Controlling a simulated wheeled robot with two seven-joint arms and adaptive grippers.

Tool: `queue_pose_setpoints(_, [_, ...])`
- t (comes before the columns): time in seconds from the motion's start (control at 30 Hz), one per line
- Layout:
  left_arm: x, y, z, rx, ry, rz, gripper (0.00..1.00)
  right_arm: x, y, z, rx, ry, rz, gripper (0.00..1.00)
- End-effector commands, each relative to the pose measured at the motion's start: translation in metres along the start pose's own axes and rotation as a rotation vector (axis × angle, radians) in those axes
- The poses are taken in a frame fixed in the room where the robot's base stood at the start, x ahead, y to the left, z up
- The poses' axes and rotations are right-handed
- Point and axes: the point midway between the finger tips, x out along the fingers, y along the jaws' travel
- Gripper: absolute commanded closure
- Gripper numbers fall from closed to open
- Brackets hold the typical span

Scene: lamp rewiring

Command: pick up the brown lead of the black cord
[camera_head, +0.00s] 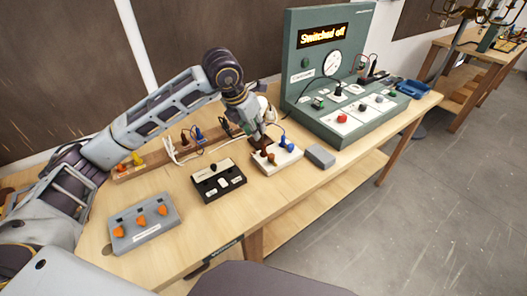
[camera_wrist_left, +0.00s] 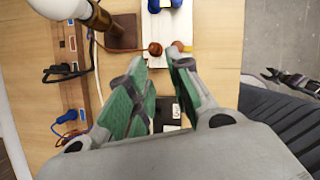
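A brown-red lead end (camera_wrist_left: 155,48) lies by the fingertips, not visibly gripped. An orange-brown piece (camera_wrist_left: 178,46) is beside the other fingertip. The white terminal block (camera_wrist_left: 168,28) extends beyond, with blue pieces (camera_wrist_left: 163,5) on it; it also shows in the head view (camera_head: 287,160). I cannot trace which piece belongs to the black cord. A dark jointed shape at the wrist view's right edge may be my right gripper.
A lamp bulb (camera_wrist_left: 62,7) and brown block (camera_wrist_left: 120,32) stand close to the left fingers. A socket rail (camera_wrist_left: 72,75) runs along the back. A black-and-white switch box (camera_head: 217,180), grey box (camera_head: 320,156) and green test console (camera_head: 350,122) stand nearby.

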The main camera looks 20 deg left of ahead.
Motion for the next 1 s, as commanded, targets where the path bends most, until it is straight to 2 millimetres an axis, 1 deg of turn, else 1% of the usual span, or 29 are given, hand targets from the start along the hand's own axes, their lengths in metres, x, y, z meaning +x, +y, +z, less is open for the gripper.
queue_pose_setpoints(0.03, [-0.001,0.004,-0.001,-0.003,0.004,0.016,0.79,0.001,0.002,0.001,-0.001,-0.001,0.002,0.6])
queue_pose_setpoints(0.13, [-0.002,0.008,-0.001,-0.006,0.01,0.03,0.79,0.001,0.004,0.002,-0.002,-0.002,0.004,0.6])
queue_pose_setpoints(0.43, [-0.001,0.007,-0.001,-0.005,0.009,0.028,0.79,0.0,0.006,0.008,-0.003,-0.008,0.006,0.6])
queue_pose_setpoints(0.57, [0.004,0.007,-0.001,-0.005,0.01,0.027,0.79,0.0,0.005,0.007,-0.003,-0.009,0.005,0.6])
queue_pose_setpoints(0.67, [0.012,0.007,-0.002,-0.005,0.012,0.026,0.79,-0.001,0.003,0.007,-0.001,-0.008,0.002,0.6])
queue_pose_setpoints(0.9, [0.043,0.008,-0.002,-0.005,0.01,0.025,0.79,-0.002,-0.01,0.004,0.004,-0.006,-0.01,0.6])
queue_pose_setpoints(1.0, [0.057,0.008,-0.002,-0.006,0.013,0.025,0.79,-0.003,-0.012,0.004,0.004,-0.005,-0.012,0.6])
